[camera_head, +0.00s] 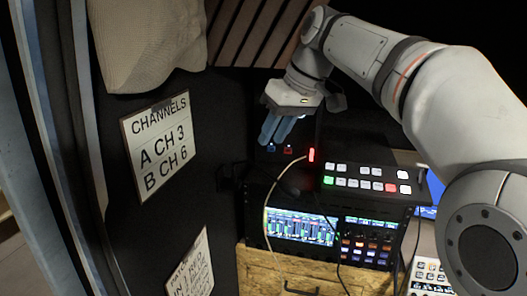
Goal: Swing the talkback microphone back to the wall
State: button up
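My gripper (278,130), with blue fingers, points down in the upper middle, above and behind the equipment rack. Its fingers look close together, but the gap between them is not clear. The talkback microphone cannot be picked out for certain against the dark background. A small dark rounded shape (290,188) below the gripper, near a pale curved cable (267,215), may be part of it. A red light (311,155) glows right of the fingertips. The dark wall (205,95) stands to the left, with a small dark fitting (229,178) on it.
A button panel (365,180) sits on top of the rack, above a lit mixer screen (300,226). A channels sign (160,146) and a second sign (190,268) hang left. A beige padded object (150,45) is at upper left. Cables hang over the rack front.

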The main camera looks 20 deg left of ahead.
jog(key=x, duration=0.7)
jog(key=shift+f, duration=0.25)
grip_shut()
dwell(0.3)
